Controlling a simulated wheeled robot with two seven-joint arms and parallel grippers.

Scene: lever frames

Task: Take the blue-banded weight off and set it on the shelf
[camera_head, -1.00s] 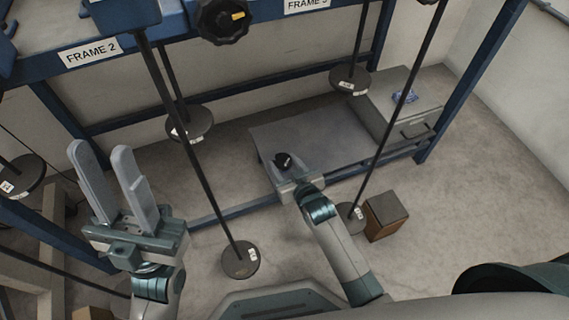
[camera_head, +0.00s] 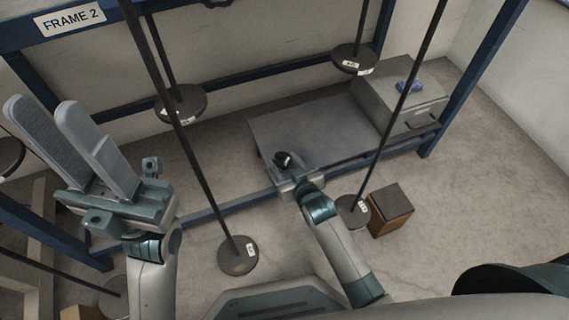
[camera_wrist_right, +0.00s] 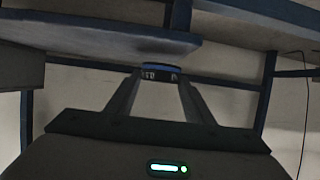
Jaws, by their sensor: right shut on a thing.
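My right gripper (camera_head: 288,172) is shut on a small dark weight (camera_head: 284,158) at the front edge of the grey shelf (camera_head: 310,135). In the right wrist view the weight (camera_wrist_right: 160,72) sits between the two fingertips, with a blue band and white lettering facing the camera. A blue-grey slab edge (camera_wrist_right: 100,32) lies close by it at upper left there; I cannot tell whether the weight touches the shelf. My left gripper (camera_head: 45,108) is open and empty at the left, its fingers pointing up.
Dark discs hang on rods, one at left centre (camera_head: 181,103), one at the back (camera_head: 354,58), one low in front (camera_head: 237,255). A grey box (camera_head: 400,95) with a blue item stands on the shelf's right part. A brown block (camera_head: 390,209) stands on the floor.

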